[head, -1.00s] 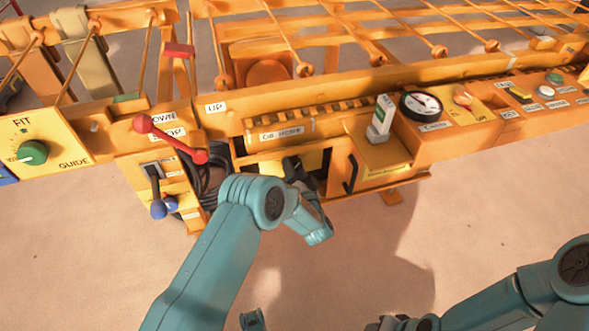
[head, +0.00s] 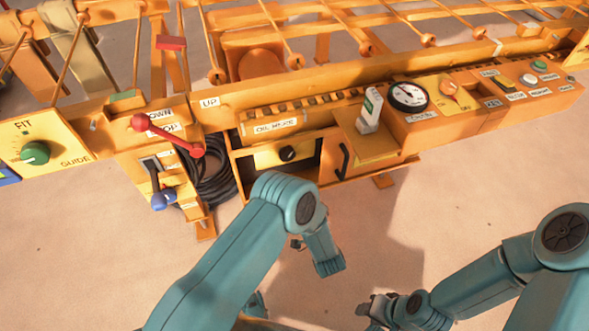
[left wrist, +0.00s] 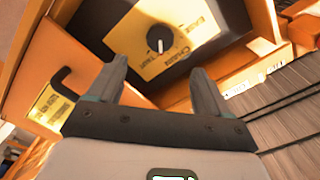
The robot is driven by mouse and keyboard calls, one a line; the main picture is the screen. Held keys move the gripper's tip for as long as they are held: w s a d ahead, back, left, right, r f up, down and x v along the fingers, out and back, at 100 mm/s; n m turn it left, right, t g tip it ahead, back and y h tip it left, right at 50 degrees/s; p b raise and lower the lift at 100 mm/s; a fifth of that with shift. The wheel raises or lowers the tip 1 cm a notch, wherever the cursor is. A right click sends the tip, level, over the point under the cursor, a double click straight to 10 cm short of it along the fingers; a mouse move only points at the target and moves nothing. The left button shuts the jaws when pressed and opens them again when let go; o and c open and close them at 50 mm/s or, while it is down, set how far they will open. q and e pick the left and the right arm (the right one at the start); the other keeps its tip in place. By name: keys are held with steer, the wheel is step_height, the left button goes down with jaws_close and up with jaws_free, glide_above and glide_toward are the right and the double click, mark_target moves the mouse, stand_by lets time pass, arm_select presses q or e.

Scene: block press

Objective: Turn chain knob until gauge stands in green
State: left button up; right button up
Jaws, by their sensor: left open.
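The chain knob (head: 288,153), round and black, is on a yellow plate in an open recess of the orange machine. In the left wrist view the knob (left wrist: 160,40) shows a white pointer mark. My left gripper (left wrist: 158,66) is open and empty, its fingers apart, with the knob beyond and between the tips. In the head view my left forearm hides most of that gripper. The gauge (head: 408,97) has a white dial and black rim and stands on the panel right of the recess. Its needle and coloured zones are too small to read. My right gripper (head: 375,308) is low, away from the machine.
An open door with a black handle (head: 342,160) borders the recess on the right. Black coiled hose (head: 212,175) hangs on its left. A red-knobbed lever (head: 168,136) and a blue-knobbed lever (head: 164,199) stick out further left. The floor in front is clear.

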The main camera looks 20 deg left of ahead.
arm_select(q)
steer(key=shift+v, duration=1.75)
steer(key=s+a+f+n+g+h, duration=0.3)
steer(key=s+f+g+h, duration=0.1)
steer(key=f+g+h, duration=0.4)
steer(key=s+r+n+g+h+p, duration=0.1)
steer(key=s+r+g+h, duration=0.15)
steer(key=s, duration=0.65)
steer(key=s+r+n+g+h+p, duration=0.15)
steer(key=s+g+h, duration=0.25)
steer(key=s, duration=0.6)
step_height(320, 180, up, 28)
steer(key=p, duration=2.7)
steer(key=shift+d+f+p, duration=0.25)
steer(key=shift+d+p, duration=0.1)
steer(key=shift+d, duration=0.15)
